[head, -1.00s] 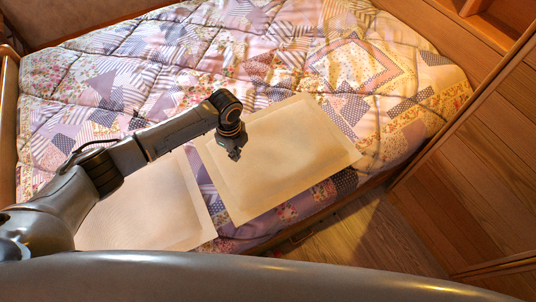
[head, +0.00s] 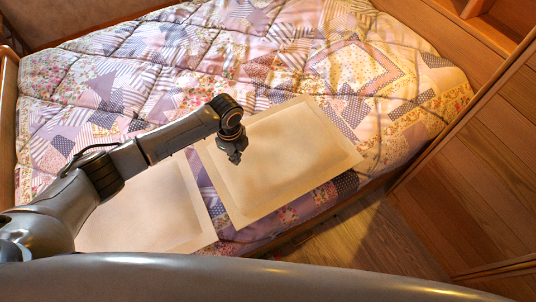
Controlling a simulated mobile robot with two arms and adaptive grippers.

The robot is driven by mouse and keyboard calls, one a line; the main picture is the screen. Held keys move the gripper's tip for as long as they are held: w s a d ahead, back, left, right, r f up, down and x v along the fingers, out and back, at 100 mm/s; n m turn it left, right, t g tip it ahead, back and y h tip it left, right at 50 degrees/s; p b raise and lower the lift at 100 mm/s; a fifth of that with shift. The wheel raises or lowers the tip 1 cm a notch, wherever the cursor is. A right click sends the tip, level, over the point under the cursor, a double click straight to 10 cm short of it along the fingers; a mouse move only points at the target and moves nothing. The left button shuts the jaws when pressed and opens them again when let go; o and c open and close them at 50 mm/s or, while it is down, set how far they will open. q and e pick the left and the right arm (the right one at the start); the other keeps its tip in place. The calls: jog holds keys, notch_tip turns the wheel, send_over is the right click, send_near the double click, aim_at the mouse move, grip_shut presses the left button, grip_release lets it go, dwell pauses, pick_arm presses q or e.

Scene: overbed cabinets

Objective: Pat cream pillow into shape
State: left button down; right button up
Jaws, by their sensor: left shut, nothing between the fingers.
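Two flat cream pillows with flanged borders lie on the bed. One cream pillow (head: 290,160) is near the middle of the head view. The other cream pillow (head: 150,213) is at the lower left, partly hidden by my left arm and by the dark curved shape along the bottom. Which one the task means I cannot tell. My left gripper (head: 235,157) is shut and empty, pointing down over the left part of the middle pillow. Whether it touches the fabric I cannot tell. My right gripper is not in view.
The bed has a patchwork quilt (head: 200,70), clear of other objects behind the pillows. Wooden cabinet panels (head: 480,160) stand along the right. Wooden floor (head: 350,235) shows between the bed edge and the panels. A wooden bed end (head: 9,130) is at the left.

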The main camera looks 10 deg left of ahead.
pick_arm(q)
jog(key=shift+f, duration=0.2)
dwell(0.4)
jog(key=shift+f+b, duration=0.6)
jog(key=shift+f, duration=0.25)
notch_tip(320, 180, up, 7)
jog(key=p, duration=0.7)
jog(key=shift+r+p, duration=0.15)
jog(key=shift+p, duration=0.15)
